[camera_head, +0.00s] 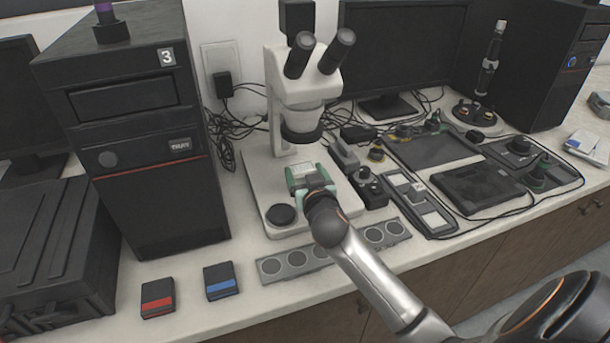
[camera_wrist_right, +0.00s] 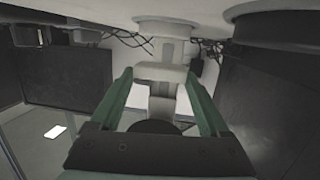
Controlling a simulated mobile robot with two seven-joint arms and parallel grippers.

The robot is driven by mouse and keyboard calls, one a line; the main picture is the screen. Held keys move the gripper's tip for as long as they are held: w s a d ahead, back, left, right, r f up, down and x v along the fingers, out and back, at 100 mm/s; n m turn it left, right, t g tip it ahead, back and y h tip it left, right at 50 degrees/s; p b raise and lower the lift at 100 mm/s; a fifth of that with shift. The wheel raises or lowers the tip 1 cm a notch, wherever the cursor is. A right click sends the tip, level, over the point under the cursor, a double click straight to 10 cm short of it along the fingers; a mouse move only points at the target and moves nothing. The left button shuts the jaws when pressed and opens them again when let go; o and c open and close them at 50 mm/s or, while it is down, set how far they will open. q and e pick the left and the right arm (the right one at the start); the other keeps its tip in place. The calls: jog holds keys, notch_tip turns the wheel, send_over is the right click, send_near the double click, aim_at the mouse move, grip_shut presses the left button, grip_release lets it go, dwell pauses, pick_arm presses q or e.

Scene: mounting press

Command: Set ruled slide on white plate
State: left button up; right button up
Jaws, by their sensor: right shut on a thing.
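My right gripper (camera_head: 307,178) has green fingers and is under the stereo microscope's lens, above its white base (camera_head: 262,188). It is shut on a pale, flat piece with faint markings (camera_head: 302,170), which looks like the ruled slide. In the right wrist view the pale piece (camera_wrist_right: 160,72) spans the gap between the fingertips. White patches (camera_wrist_right: 136,96) show below it, and I cannot tell whether it touches them. I cannot tell a separate white plate from the base, as the gripper and the piece cover the middle. My left gripper is not in view.
The microscope (camera_head: 302,85) stands close over the gripper. A black disc (camera_head: 281,215) lies on the base's front left. A grey strip with round wells (camera_head: 271,267) lies in front. Red (camera_head: 157,298) and blue-striped boxes (camera_head: 221,281) lie left. Trays and devices (camera_head: 478,188) crowd the right.

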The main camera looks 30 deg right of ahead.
jog(key=shift+f, duration=0.25)
jog(key=shift+f+b, duration=0.4)
jog(key=shift+f, duration=0.15)
jog(key=o, duration=1.3)
